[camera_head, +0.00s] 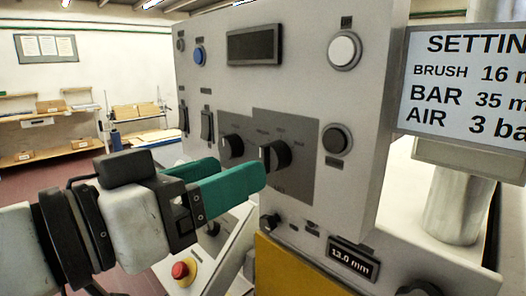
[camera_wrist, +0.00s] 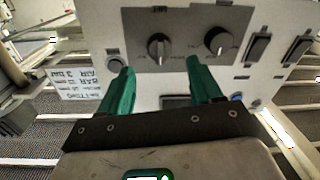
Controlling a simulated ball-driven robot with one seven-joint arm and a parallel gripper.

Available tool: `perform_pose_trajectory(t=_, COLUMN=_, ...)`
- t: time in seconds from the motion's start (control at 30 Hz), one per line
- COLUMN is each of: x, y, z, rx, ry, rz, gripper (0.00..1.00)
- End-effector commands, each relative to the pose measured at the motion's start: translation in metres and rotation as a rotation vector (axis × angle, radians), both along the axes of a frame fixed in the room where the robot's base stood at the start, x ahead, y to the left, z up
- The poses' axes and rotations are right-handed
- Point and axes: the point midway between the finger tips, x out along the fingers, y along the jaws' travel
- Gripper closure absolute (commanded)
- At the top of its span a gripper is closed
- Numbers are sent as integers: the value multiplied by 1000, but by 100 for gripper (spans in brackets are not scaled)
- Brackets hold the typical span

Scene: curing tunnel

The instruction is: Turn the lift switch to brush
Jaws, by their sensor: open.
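Two black rotary knobs sit on a dark grey plate on the control box. The right knob in the head view (camera_head: 275,154), which shows left of the other in the wrist view (camera_wrist: 159,49), has several small labels around it. My gripper (camera_head: 240,170) has green fingers, open and empty. In the wrist view the fingertips (camera_wrist: 160,66) flank the lift knob's line, apart from it. The wrist picture shows the panel upside down.
A dark round button (camera_head: 337,139), a white button (camera_head: 344,50) and rocker switches (camera_head: 207,125) surround the plate. A red stop button (camera_head: 181,270) sits below my gripper. A settings sign (camera_head: 465,80) stands at right. A yellow panel (camera_head: 285,275) is below the box.

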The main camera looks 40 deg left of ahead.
Motion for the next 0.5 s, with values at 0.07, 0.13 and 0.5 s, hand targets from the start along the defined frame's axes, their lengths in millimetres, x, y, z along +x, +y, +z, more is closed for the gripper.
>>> perform_pose_trajectory(t=0.07, x=16, y=-1, z=2, rx=0, ry=1, rz=-3, gripper=36)
perform_pose_trajectory(t=0.13, x=28, y=-1, z=2, rx=0, ry=2, rz=-2, gripper=36)
perform_pose_trajectory(t=0.5, x=62, y=-2, z=1, rx=2, ry=0, rz=0, gripper=36)
